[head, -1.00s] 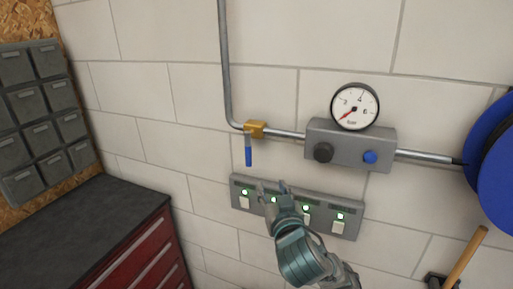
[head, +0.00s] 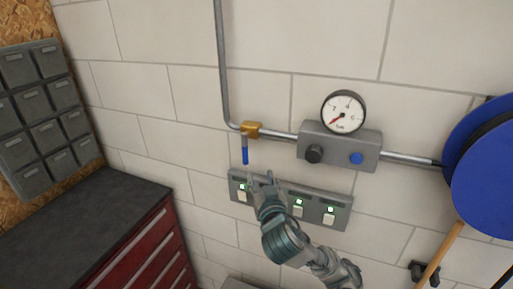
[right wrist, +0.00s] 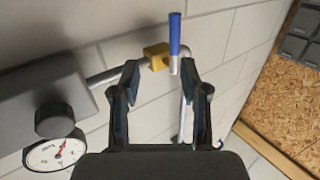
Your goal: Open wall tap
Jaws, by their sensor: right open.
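The wall tap is a brass valve body (head: 251,129) on a grey pipe, with a blue-tipped lever (head: 245,155) hanging straight down, across the line of the horizontal pipe. My right gripper (head: 261,176) is open and empty, just below and slightly right of the lever in the head view. In the right wrist view the brass body (right wrist: 157,57) and the blue lever (right wrist: 175,38) appear beyond and between the open fingertips (right wrist: 160,75). I see no contact with the lever. My left gripper is not in view.
Right of the tap is a grey regulator box (head: 340,147) with a black and a blue knob and a gauge (head: 343,111). A switch panel (head: 320,197) lies behind my right gripper. A blue hose reel (head: 495,170) is at right, a red cabinet (head: 140,255) at lower left.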

